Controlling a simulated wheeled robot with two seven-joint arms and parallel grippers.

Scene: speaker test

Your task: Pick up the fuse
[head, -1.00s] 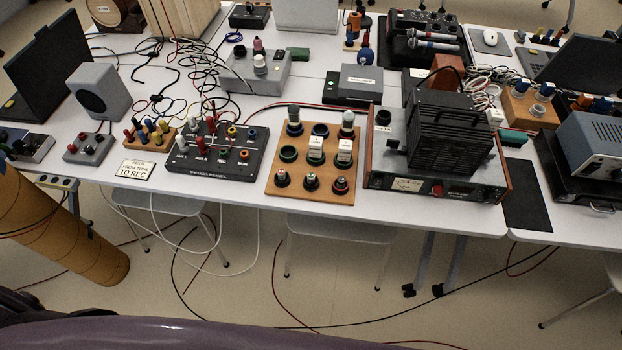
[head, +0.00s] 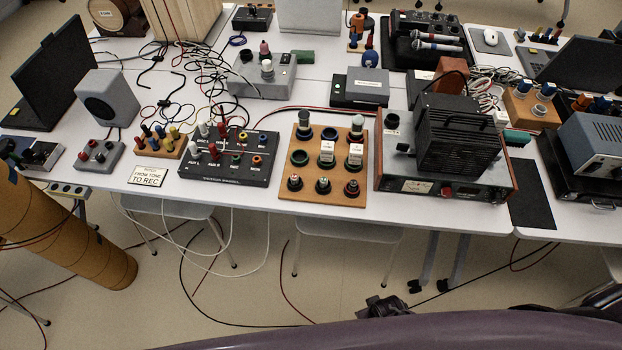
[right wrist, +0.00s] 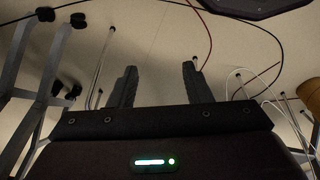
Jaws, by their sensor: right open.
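A wooden board (head: 309,170) with three rows of round dark sockets and caps stands near the table's front edge in the head view. Two white-labelled pieces, one (head: 327,152) in the middle and one (head: 355,155) at the right, stand in its middle row. Two taller pale-topped posts stand at its back corners. I cannot tell which piece is the fuse. My right gripper (right wrist: 158,85) is open and empty in the right wrist view, with floor and furniture legs beyond it. A dark part, likely this gripper, shows low in the head view, below the table front. My left gripper is not in view.
A black amplifier-like unit (head: 455,140) stands close to the board's right. A black patch box (head: 228,170) with several plugs stands at its left. Loose cables (head: 185,60) cover the table behind. A white strip of table in front of the board is clear.

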